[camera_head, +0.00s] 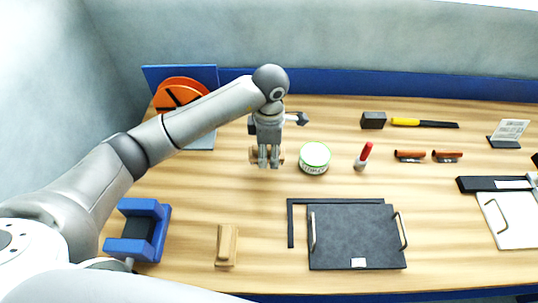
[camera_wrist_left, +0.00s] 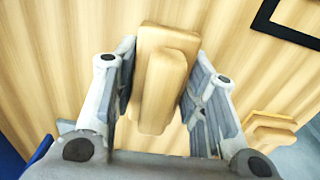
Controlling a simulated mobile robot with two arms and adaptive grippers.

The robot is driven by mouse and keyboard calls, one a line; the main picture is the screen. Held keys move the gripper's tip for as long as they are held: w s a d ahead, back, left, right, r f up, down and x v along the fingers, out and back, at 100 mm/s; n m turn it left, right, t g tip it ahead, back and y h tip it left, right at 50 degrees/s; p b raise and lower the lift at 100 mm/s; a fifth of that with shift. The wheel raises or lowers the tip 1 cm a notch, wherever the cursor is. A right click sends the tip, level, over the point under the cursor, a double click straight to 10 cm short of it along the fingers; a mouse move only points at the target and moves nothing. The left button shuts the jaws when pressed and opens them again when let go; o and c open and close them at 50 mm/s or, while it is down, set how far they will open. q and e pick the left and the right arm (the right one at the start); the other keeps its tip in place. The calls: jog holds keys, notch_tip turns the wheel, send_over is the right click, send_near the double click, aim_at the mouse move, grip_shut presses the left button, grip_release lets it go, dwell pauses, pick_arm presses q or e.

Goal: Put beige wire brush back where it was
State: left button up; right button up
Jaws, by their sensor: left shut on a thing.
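The beige wire brush (camera_wrist_left: 155,85) is a wood-coloured block with a raised grip, held between the fingers of my left gripper (camera_wrist_left: 160,95). In the head view my left gripper (camera_head: 268,163) points down over the back middle of the table, left of a green-and-white tin. Only small beige edges of the brush (camera_head: 253,155) show beside the fingers there. Its bristles are hidden. A similar beige block (camera_head: 226,245) lies at the front, left of the black square; it also shows in the left wrist view (camera_wrist_left: 268,132). My right gripper is not seen.
The tin (camera_head: 314,158) stands close right of my left gripper. A red marker (camera_head: 363,157) is beyond it. A black L-shaped square (camera_head: 291,225) borders a dark tray (camera_head: 355,238). A blue cradle (camera_head: 137,232) stands front left. Bare wood lies between the gripper and the front block.

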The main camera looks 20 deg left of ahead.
aim_at(269, 160)
pick_arm(q)
jog(key=shift+w+f, duration=0.4)
jog(key=shift+f, duration=0.05)
notch_tip(269, 160, down, 2)
jog(key=shift+f+p, duration=0.1)
jog(key=shift+p, duration=0.95)
jog(key=shift+f, duration=0.4)
jog(key=shift+f, duration=0.15)
jog(key=o, duration=1.3)
jog(key=shift+o, duration=0.2)
